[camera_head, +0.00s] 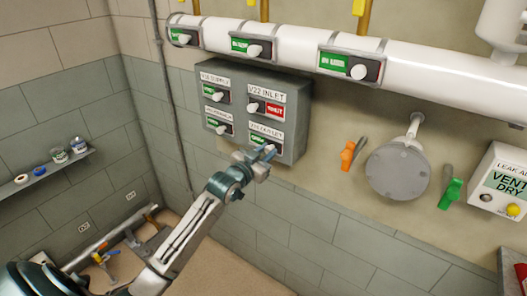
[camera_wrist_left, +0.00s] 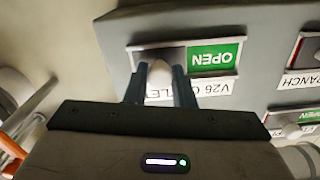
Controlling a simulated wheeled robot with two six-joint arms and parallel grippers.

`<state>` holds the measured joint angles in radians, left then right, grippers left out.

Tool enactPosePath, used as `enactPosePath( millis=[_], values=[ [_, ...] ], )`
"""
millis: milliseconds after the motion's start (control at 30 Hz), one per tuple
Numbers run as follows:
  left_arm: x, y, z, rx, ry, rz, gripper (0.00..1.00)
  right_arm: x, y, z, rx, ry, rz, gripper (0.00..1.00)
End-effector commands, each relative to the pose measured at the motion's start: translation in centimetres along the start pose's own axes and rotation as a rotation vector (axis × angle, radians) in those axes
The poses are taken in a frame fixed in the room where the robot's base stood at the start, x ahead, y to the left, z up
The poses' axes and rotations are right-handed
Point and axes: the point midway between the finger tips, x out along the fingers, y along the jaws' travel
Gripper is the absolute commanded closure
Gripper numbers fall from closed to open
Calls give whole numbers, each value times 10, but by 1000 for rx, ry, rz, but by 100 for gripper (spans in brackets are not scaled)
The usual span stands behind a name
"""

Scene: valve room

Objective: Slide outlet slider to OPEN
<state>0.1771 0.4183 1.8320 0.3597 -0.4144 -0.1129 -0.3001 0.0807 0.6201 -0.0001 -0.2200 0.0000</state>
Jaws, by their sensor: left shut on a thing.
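The grey panel (camera_head: 232,75) on the wall carries several sliders with white knobs. The outlet slider (camera_head: 257,138) is at its lower right, partly hidden by my left gripper (camera_head: 265,153). In the left wrist view, upside down, the outlet slider shows a green OPEN field (camera_wrist_left: 214,57) beside its white knob (camera_wrist_left: 160,79). A label reading V26, partly covered, lies by it. My left gripper (camera_wrist_left: 158,86) is shut on this knob, one finger on each side. My right gripper is not in view.
The V22 inlet slider (camera_head: 264,107) above shows a red field. A white pipe (camera_head: 290,45) with more sliders runs above the panel. To the right are an orange handle (camera_head: 347,155), a round grey cover (camera_head: 398,170), a green handle (camera_head: 450,193) and a leak alarm box (camera_head: 505,180).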

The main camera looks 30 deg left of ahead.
Motion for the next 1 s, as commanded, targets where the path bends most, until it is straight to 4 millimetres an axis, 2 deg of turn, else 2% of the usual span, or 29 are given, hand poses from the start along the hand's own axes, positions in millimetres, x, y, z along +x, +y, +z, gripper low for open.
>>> enactPosePath(
  millis=[33, 100, 133, 467, 567, 800, 1000],
  values=[
    [-1, 1, 2, -3, -4, 2, 72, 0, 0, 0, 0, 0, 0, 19],
    [0, 1, 2, -3, -3, 2, 58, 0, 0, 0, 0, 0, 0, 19],
    [0, 1, 2, -3, -3, 2, 55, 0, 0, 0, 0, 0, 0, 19],
    [-4, 1, 2, 1, -2, 1, 55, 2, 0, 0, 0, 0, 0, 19],
    [-15, 1, 3, 3, -3, 2, 55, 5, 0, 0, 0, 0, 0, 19],
    [-64, 2, 4, 7, -4, 4, 55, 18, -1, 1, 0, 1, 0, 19],
    [-93, 2, 3, 5, -4, 3, 55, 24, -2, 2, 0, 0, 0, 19]
  ],
)
